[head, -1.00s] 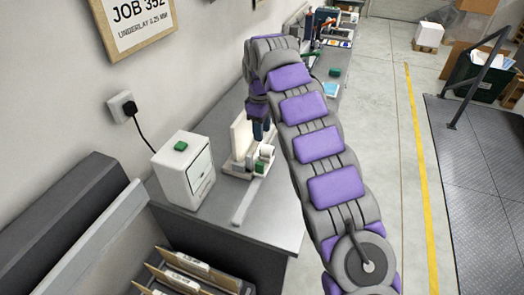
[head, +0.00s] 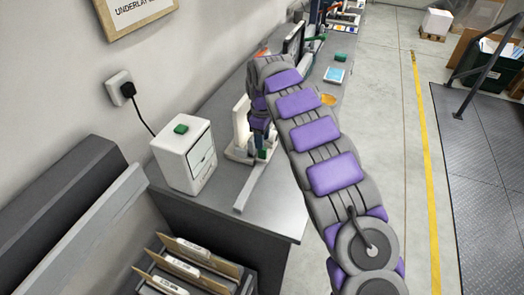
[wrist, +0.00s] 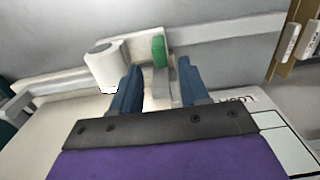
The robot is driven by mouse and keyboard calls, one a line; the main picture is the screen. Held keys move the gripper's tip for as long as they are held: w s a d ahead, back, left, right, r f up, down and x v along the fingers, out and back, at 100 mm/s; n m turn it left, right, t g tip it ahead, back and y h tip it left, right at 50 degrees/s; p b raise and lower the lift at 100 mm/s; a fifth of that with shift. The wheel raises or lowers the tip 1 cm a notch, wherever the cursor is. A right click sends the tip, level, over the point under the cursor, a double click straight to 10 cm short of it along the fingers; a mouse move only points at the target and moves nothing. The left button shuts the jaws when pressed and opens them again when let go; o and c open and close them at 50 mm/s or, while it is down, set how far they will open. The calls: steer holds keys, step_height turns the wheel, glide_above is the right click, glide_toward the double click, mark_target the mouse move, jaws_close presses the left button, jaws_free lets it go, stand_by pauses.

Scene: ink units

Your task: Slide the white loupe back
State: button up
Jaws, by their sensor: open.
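The white loupe, a short white cylinder (wrist: 104,64), sits on a pale rail (wrist: 225,32) in the wrist view, just left of my gripper. My gripper (wrist: 160,82) is open, its two blue fingers pointing toward the rail. A grey upright piece with a green top (wrist: 159,50) stands between and just beyond the fingertips; I cannot tell whether they touch it. In the head view my gripper (head: 260,136) is low over the white instrument (head: 236,153) on the bench, and it hides most of the loupe's area.
A white box with a green block on top (head: 183,158) stands left of the instrument on the grey bench (head: 205,202). A long grey bar (head: 250,186) reaches toward the bench's front. Folders in a rack (head: 190,262) are below.

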mark_target(267, 144)
step_height(267, 144, down, 6)
steer(key=shift+r+b, duration=0.2)
steer(key=shift+b, duration=0.25)
jaws_close()
steer(key=shift+r, duration=0.1)
stand_by(0.3)
